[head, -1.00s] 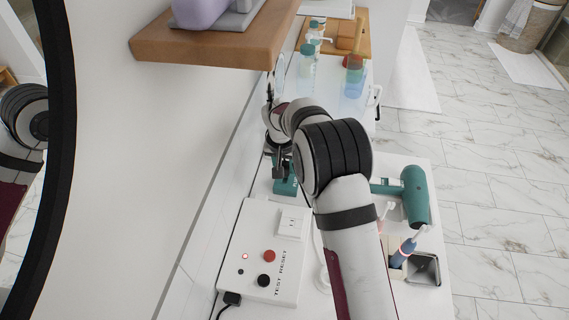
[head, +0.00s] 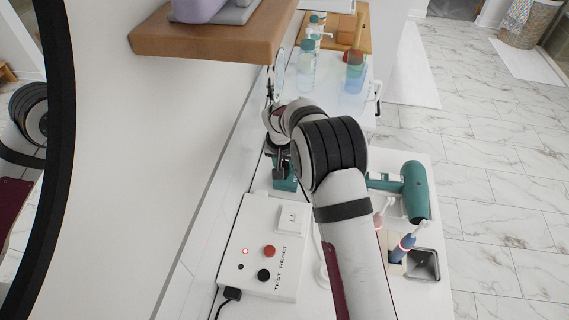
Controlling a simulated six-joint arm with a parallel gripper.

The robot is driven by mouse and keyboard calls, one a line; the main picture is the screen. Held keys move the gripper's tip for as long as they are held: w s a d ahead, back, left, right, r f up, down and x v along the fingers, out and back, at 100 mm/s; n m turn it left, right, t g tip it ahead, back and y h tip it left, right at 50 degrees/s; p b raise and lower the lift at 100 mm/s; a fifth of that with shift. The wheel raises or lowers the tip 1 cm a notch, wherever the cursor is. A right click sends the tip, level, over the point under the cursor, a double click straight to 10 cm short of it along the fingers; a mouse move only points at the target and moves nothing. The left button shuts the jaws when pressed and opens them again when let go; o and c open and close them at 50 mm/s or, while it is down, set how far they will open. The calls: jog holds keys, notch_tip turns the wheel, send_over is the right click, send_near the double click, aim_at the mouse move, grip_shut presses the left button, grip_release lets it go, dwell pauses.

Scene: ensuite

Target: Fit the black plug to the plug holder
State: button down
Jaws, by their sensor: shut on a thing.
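My gripper (head: 281,168) is small in the head view, beyond my arm's thick black-banded joint and close to the wall side of the counter. It is shut on a small dark piece that looks like the black plug (head: 281,173); the fingers and plug are hard to tell apart here. Directly below it is a teal block (head: 286,184), partly hidden by the gripper and arm; it may be the plug holder, but I cannot be sure. I cannot tell whether the plug touches it.
A white test box (head: 262,232) with red and black buttons stands nearer, with a black cord connector (head: 232,293) at its corner. A teal hairdryer (head: 414,190) and toothbrushes (head: 403,247) lie right. Bottles (head: 306,66) stand behind. A wooden shelf (head: 215,45) overhangs the left.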

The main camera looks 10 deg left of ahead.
jog(key=shift+f, duration=0.7)
jog(key=shift+c, duration=2.2)
grip_release()
jog(key=v, duration=1.5)
jog(key=s+d+r+m, duration=0.1)
jog(key=s+d+r, duration=0.4)
jog(key=s+d, duration=0.15)
jog(key=s+d+m+g, duration=0.1)
jog(key=s+d, duration=0.2)
jog(key=s, duration=0.6)
jog(key=s+d+m+g+y, duration=0.1)
jog(key=s+d, duration=0.3)
jog(key=s, duration=0.5)
jog(key=s+d+m+g, duration=0.1)
jog(key=s+d+m, duration=0.1)
jog(key=s, duration=0.7)
jog(key=shift+d+f+m+y, duration=0.3)
jog(key=shift+d+f+y, duration=0.15)
jog(key=shift+d, duration=0.3)
